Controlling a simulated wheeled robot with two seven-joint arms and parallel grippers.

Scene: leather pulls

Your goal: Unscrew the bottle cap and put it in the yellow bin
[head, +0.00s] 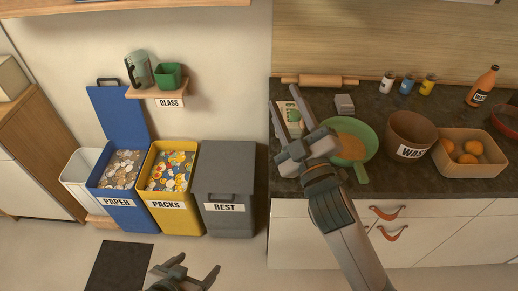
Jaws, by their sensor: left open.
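An orange bottle (478,98) with a cap (494,68) on its neck stands upright at the back right of the counter, a label on its front. The yellow bin (178,222), labelled PACKS, stands on the floor, open and full of colourful packaging. My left gripper (196,266) is open and empty, low in front of the bins. My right gripper (282,97) is over the counter's left end, well left of the bottle. Its fingers are apart, with a printed white and green item (290,118) showing between them; I cannot tell if they touch it.
A blue PAPER bin (110,206) with raised lid and a closed grey REST bin (229,222) flank the yellow bin. A green pan (368,140), brown pot (400,128), orange crate (490,180), small jars and a rolling pin (320,80) crowd the counter (455,110).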

